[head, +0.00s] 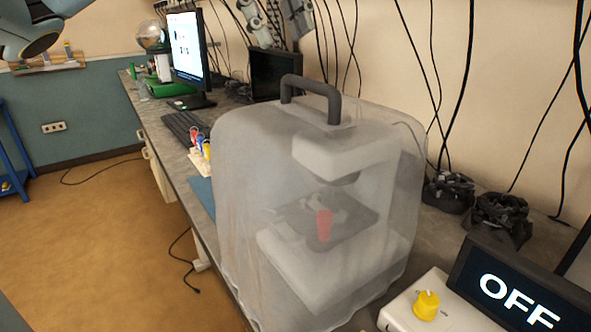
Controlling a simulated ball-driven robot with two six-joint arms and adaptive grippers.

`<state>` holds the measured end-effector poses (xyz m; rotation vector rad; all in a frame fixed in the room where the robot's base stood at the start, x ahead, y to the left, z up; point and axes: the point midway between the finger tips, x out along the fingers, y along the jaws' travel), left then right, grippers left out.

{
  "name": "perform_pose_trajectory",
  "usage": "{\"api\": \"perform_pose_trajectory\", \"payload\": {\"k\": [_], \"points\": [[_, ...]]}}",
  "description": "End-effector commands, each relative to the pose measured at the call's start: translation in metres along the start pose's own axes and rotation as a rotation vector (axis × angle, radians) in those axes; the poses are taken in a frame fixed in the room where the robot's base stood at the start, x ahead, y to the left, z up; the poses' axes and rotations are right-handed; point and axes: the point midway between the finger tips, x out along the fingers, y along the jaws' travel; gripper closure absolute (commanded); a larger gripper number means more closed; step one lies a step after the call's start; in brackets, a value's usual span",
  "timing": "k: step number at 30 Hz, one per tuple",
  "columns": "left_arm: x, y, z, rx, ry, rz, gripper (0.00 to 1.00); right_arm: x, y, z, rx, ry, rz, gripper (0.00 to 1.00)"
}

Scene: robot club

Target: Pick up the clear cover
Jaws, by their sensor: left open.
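The clear cover (245,190) is a large, frosted, see-through box with rounded edges. It has a dark grey handle (312,88) on top. It stands upright on the grey bench, over a white machine (335,265) with a dark platform and a small red cup-like part (324,225), seen blurred through it. My left gripper (30,32) shows only in part in the upper left corner, far from the cover and touching nothing I can see. It is open, but its fingertips are not clear. My right gripper is not in view.
A white control box with a yellow knob (427,304) and an OFF display (520,295) stand close at the cover's right. Black pouches (500,220) lie behind. A keyboard (185,128), monitor (185,48) and coloured tubes (200,143) are at the left. Cables hang along the wall.

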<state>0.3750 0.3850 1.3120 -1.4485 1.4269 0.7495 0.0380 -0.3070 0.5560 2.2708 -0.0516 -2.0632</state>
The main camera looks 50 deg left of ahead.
Motion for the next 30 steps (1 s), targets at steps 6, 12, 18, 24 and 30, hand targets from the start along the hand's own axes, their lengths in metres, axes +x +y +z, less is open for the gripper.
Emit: {"api": "perform_pose_trajectory", "payload": {"k": [6,12,18,24,30], "points": [[0.032,0.001,0.000,0.000,0.002,0.003,0.58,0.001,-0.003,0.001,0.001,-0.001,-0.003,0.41],[0.051,0.001,-0.004,0.001,0.005,0.004,0.58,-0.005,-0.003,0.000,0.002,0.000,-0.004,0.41],[0.081,0.001,-0.005,0.000,0.004,0.003,0.58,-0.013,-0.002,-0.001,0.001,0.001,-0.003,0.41],[0.087,0.001,-0.004,-0.001,0.000,0.002,0.58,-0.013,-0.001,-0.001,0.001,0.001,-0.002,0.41],[0.086,0.001,-0.004,0.000,0.000,0.002,0.71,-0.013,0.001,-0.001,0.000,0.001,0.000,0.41]]}}
